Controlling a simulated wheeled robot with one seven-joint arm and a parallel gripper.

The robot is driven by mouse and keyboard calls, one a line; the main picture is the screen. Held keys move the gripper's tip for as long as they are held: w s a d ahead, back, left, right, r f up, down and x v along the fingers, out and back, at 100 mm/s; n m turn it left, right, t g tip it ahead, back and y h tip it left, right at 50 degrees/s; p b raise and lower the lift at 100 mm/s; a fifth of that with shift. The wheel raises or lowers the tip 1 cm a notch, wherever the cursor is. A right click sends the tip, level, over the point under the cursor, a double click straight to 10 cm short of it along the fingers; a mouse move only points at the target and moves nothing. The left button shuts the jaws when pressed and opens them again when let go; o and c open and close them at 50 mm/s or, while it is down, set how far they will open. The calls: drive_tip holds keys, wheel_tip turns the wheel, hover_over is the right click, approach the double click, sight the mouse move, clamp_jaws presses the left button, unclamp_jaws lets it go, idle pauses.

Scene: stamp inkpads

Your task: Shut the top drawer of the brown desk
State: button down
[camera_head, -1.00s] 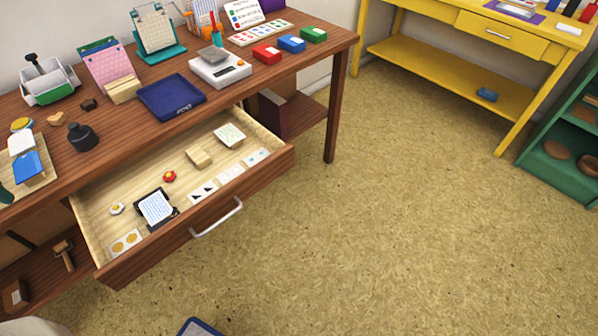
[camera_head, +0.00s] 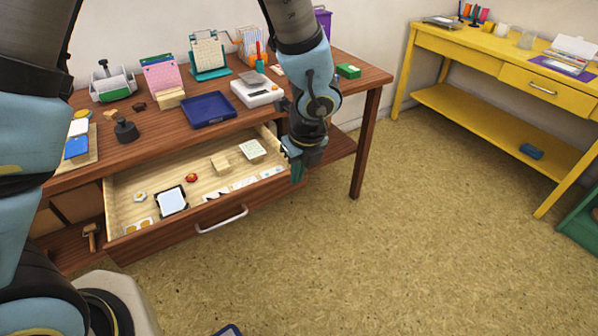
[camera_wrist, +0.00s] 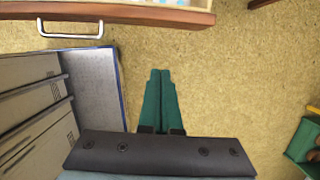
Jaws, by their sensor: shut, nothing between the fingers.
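The brown desk (camera_head: 140,155) stands at the left in the head view. Its top drawer (camera_head: 165,241) is pulled well out, with a silver bar handle (camera_head: 222,219) on its front. In the wrist view the drawer front (camera_wrist: 180,15) and the handle (camera_wrist: 70,29) are at the top left. My gripper (camera_head: 298,172) is by the right end of the drawer front, apart from the handle. In the wrist view its two green fingers (camera_wrist: 160,90) are together, with nothing between them, over the floor. Whether it touches the drawer cannot be told.
A blue-edged box (camera_wrist: 95,85) is left of my fingers in the wrist view. A yellow desk (camera_head: 480,60) stands at right. The floor between is clear.

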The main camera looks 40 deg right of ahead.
sight(284, 179)
drive_tip(key=w+f, duration=0.1)
drive_tip(key=f, duration=0.1)
drive_tip(key=w+f, duration=0.3)
drive_tip(key=f, duration=0.1)
drive_tip(key=shift+w+d+f+p, duration=0.2)
drive_tip(key=shift+w+f+p, duration=0.1)
drive_tip(key=shift+p, duration=0.05)
drive_tip(key=shift+w+d+f, duration=0.1)
drive_tip(key=shift+w, duration=0.55)
drive_tip(key=shift+w, duration=0.15)
